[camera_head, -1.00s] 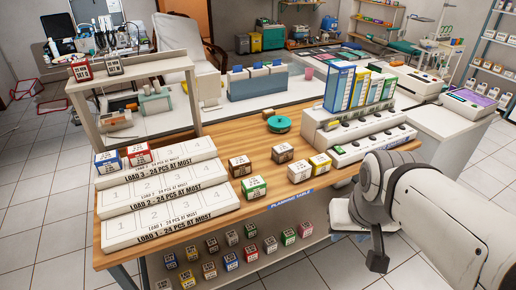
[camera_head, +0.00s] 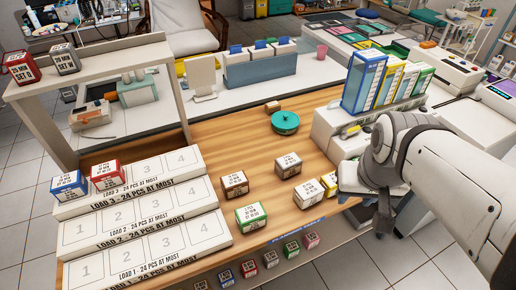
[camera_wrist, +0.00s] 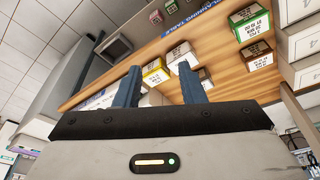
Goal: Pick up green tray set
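The green tray set is a small white box with a green top edge and printed label (camera_head: 250,217). It stands on the wooden table near the front edge, just right of the stepped load rack. It also shows at the upper right of the wrist view (camera_wrist: 250,24). My gripper (camera_wrist: 158,84) is open, with two blue-grey fingers apart and nothing held between them. In the head view my arm comes in from the right, and its end is at the table's right part, well right of the green box. My fingertips are not clear there.
A brown-marked box (camera_head: 235,184), a white box (camera_head: 308,195) and a yellow-marked box (camera_head: 328,184) stand near the green one. A teal round container (camera_head: 285,122) sits behind. Upright binders (camera_head: 365,82) stand by my arm. A lower shelf holds several similar boxes, one green-marked (camera_head: 291,249).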

